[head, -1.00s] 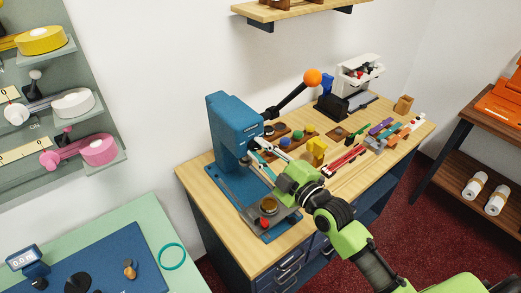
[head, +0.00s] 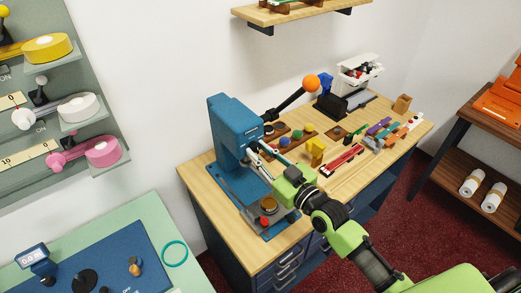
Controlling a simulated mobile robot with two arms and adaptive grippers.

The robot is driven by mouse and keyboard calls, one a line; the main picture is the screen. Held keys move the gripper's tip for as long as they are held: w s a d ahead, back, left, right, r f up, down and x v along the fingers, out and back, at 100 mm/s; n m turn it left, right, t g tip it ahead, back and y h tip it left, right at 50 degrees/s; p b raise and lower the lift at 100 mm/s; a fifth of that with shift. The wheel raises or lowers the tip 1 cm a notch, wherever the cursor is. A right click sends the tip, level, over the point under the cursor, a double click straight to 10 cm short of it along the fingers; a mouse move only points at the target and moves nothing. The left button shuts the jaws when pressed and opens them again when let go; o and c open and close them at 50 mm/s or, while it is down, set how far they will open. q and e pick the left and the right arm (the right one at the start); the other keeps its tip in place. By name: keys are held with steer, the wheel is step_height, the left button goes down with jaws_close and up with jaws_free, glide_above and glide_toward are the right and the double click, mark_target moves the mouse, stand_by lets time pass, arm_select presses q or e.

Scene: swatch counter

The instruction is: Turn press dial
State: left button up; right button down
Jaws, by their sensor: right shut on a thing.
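The blue press (head: 228,118) stands upright at the near left of the wooden bench, with a lever ending in an orange ball (head: 311,82). My right gripper (head: 253,153) reaches in from the lower right, with its fingertips at the front of the press head. It is shut on the press dial, which the fingers and the press head mostly hide, so I cannot tell its turn angle. Below the gripper, a brass-coloured round piece (head: 269,203) and a red knob (head: 264,221) sit on the press base. My left gripper is not in view.
The wooden bench (head: 283,229) carries a wooden tray of coloured knobs, a yellow piece (head: 317,150), a red bar (head: 342,160) and a white bin (head: 357,74) at the back. A green-edged table with a teal ring (head: 175,253) is at lower left.

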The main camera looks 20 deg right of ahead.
steer(key=m+p, duration=0.1)
steer(key=m, duration=0.5)
steer(key=shift+r+m, duration=0.1)
steer(key=shift+m, duration=0.2)
steer(key=m+p, duration=0.1)
steer(key=m, duration=1.1)
steer(key=shift+a+m, duration=0.1)
steer(key=shift+m, duration=0.3)
steer(key=m, duration=0.6)
steer(key=shift+p, duration=0.4)
steer(key=c, duration=1.8)
jaws_free()
